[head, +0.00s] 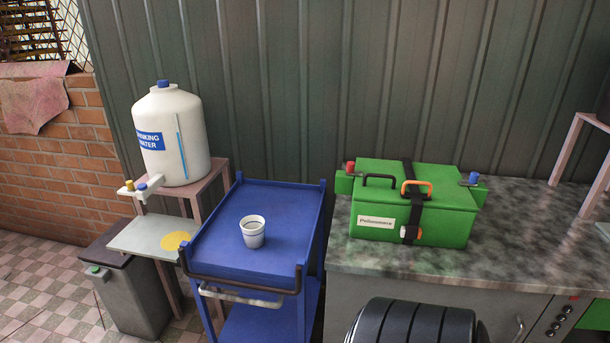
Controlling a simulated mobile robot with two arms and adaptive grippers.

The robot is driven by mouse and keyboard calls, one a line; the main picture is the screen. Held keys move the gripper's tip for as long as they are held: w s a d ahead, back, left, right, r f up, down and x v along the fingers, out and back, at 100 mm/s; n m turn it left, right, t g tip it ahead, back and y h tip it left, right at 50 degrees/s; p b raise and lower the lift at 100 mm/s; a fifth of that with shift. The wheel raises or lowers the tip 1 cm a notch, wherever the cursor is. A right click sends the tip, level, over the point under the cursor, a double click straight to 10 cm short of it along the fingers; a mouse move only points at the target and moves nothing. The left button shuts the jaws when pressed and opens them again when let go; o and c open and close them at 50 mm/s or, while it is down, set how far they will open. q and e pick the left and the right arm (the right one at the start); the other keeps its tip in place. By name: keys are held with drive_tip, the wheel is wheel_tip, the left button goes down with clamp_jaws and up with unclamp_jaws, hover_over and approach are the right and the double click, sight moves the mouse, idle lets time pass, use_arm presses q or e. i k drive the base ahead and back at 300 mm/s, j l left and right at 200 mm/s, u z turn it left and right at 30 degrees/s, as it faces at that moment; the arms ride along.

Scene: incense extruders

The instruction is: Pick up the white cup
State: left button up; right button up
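The white cup (252,236) stands upright on the top tray of a blue cart (285,207), a little left of the middle of the view. Neither of my grippers shows in the head view.
A low rim and a dark handle (240,287) edge the cart. A white water tank (172,135) on a stand is at the left, above a grey bin (130,290). A green box (413,203) sits on the counter (520,235) at right. A black ribbed object (415,322) is in front.

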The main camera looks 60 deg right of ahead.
sight(253, 227)
drive_tip(key=z, duration=1.65)
drive_tip(key=i+j+z, duration=0.1)
drive_tip(key=z, duration=0.4)
